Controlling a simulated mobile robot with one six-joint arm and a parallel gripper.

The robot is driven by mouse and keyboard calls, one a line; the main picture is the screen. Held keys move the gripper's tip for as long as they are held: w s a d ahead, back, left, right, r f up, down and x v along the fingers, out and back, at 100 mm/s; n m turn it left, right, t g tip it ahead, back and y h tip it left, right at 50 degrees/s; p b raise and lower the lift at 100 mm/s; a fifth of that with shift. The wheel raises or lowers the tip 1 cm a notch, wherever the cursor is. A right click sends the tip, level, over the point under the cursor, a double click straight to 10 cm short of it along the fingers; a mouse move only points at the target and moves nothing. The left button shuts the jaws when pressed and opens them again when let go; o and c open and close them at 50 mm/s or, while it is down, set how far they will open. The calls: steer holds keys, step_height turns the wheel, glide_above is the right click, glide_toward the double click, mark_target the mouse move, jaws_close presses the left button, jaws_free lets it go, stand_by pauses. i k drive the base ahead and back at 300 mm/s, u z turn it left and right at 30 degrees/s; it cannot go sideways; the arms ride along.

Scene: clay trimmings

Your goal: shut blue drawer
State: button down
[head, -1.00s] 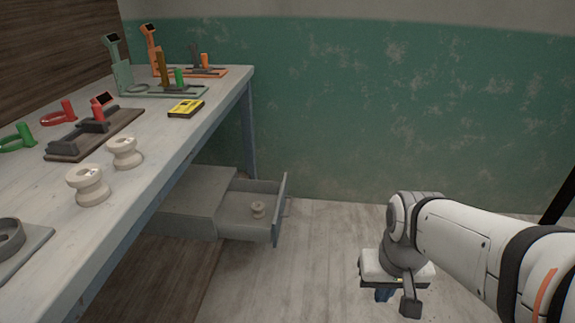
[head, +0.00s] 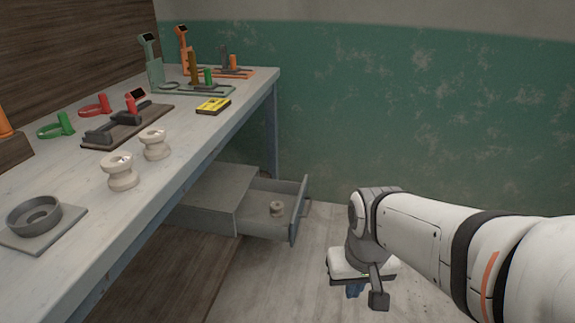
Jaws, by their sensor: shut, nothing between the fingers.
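The blue-grey drawer (head: 298,212) stands pulled open under the workbench, its front panel facing right, toward my arm.
The workbench (head: 190,143) runs along the left. On it are two cream spools (head: 120,172), a grey round dish on a plate (head: 35,216), a yellow box (head: 213,106) and several tool stands. Bare floor (head: 270,275) lies between drawer and gripper; a green wall (head: 420,120) stands behind.

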mark_target(253, 217)
steer(key=z, duration=0.05)
steer(key=i, duration=0.95)
steer(key=u, duration=0.1)
